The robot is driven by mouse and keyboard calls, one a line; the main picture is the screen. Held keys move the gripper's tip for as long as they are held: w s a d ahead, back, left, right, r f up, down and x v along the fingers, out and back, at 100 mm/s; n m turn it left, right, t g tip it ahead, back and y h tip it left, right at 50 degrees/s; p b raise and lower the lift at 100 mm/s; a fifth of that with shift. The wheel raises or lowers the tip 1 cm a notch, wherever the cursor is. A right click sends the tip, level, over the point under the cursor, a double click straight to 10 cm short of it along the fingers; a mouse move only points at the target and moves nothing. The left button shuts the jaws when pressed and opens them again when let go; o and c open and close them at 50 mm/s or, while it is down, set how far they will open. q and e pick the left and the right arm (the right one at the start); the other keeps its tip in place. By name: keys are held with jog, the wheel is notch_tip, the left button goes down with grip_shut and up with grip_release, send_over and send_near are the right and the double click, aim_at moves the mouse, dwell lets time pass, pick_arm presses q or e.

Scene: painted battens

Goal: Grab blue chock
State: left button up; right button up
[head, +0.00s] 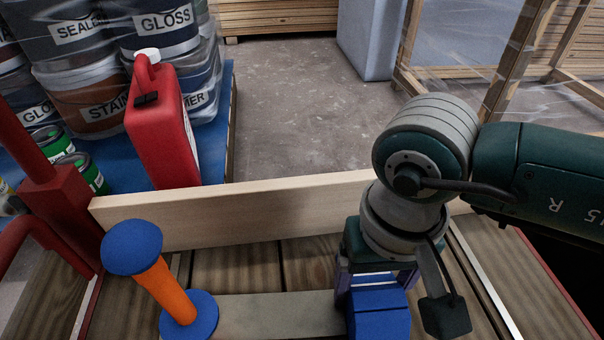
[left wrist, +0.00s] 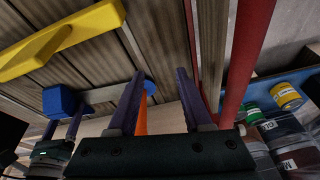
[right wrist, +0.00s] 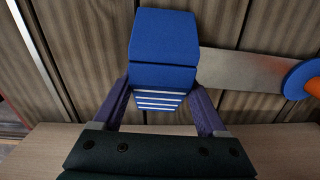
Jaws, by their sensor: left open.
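The blue chock (head: 378,322) sits on the slatted bench by the end of a flat pale strip. My right gripper (head: 376,281) reaches down over it. In the right wrist view, the chock (right wrist: 163,42) lies between the purple fingers of the right gripper (right wrist: 161,92), one close along each side. I cannot tell whether both fingers press on it. The chock also shows in the left wrist view (left wrist: 58,101), beside the right gripper's fingers. My left gripper (left wrist: 161,92) is open, with an orange rod (left wrist: 142,118) seen behind its fingers. It is outside the head view.
An orange spool with blue ends (head: 168,289) stands tilted left of the chock. A pale board (head: 240,213) runs along the bench's far edge. A red jug (head: 163,130) and paint tins stand beyond. A yellow piece (left wrist: 75,38) shows in the left wrist view.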

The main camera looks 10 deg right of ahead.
grip_shut()
dwell(0.3)
dwell(0.3)
